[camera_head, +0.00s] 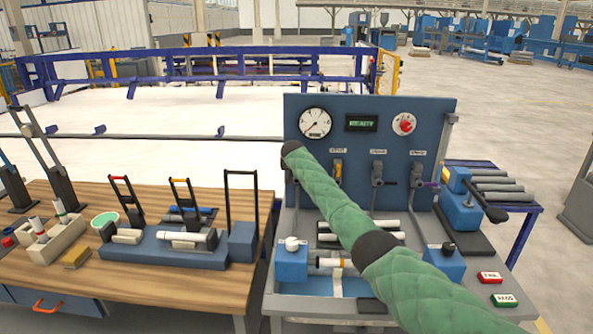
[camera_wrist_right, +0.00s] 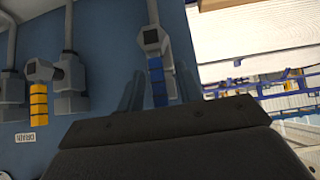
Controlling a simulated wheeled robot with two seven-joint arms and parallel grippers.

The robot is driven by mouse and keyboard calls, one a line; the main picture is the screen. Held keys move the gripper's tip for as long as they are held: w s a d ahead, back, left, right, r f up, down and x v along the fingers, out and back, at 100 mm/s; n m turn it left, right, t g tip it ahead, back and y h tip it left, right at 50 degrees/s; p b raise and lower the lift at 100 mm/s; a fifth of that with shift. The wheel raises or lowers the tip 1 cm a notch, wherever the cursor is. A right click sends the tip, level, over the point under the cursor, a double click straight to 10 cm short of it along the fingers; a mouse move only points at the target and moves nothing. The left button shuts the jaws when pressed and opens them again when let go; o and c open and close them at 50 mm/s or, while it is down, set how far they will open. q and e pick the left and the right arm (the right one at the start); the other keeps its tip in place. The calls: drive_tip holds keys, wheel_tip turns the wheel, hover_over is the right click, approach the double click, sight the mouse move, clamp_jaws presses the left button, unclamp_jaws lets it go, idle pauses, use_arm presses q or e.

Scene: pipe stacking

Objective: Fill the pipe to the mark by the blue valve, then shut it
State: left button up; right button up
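The blue valve handle (camera_wrist_right: 157,82) hangs below a grey valve body in the right wrist view. My right gripper (camera_wrist_right: 162,74) is open there, with a finger on each side of the handle and gaps visible. Whether it touches the handle cannot be told. In the head view my green-sleeved right arm crosses the blue panel (camera_head: 448,120); its gripper and the blue valve cannot be made out there. A short horizontal tube (camera_head: 331,262) sits between blue blocks below the panel. Its level and mark are too small to read. My left gripper is not in view.
A yellow valve handle (camera_wrist_right: 38,103), near a DRAIN label, is left of the blue one. The panel carries a round gauge (camera_head: 316,122), a small green display (camera_head: 361,123) and a red knob (camera_head: 403,124). Red (camera_head: 489,278) and green (camera_head: 504,300) buttons are at the front right.

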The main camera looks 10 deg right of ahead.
drive_tip(key=shift+r, duration=0.1)
